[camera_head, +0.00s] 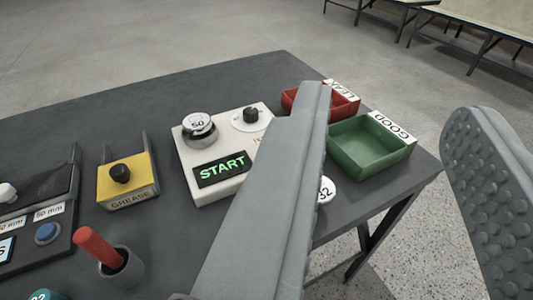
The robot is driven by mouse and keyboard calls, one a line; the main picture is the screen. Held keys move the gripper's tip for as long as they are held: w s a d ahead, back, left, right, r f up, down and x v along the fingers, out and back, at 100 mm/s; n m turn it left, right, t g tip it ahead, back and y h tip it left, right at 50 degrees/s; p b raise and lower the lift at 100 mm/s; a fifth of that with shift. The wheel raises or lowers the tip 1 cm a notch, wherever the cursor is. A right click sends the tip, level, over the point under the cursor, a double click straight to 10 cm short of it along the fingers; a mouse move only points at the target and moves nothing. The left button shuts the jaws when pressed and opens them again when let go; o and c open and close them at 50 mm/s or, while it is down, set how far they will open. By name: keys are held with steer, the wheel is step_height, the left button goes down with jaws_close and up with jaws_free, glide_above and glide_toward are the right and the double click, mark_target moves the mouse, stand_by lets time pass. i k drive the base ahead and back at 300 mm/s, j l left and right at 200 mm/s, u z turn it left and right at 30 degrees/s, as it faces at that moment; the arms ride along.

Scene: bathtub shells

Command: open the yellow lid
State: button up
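The yellow lid (125,178) is a small yellow plate with a round black knob (120,173) on top. It sits low between two grey side walls on a holder marked GREASE, at the left of the dark table, and looks shut. My gripper (392,108) is open, with its two grey fingers wide apart and nothing between them. Both fingers are to the right of the lid in the picture, well apart from it. The left finger hides part of the white START box and of the red tray.
Right of the lid is a white box (185,158) with a START display, a 50 weight (198,123) and a dial. A red stick (98,247) stands in a grey cup in front of the lid. A green GOOD tray (365,150) is at the table's right end.

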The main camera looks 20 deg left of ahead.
mark_target(118, 178)
steer(key=u, duration=1.15)
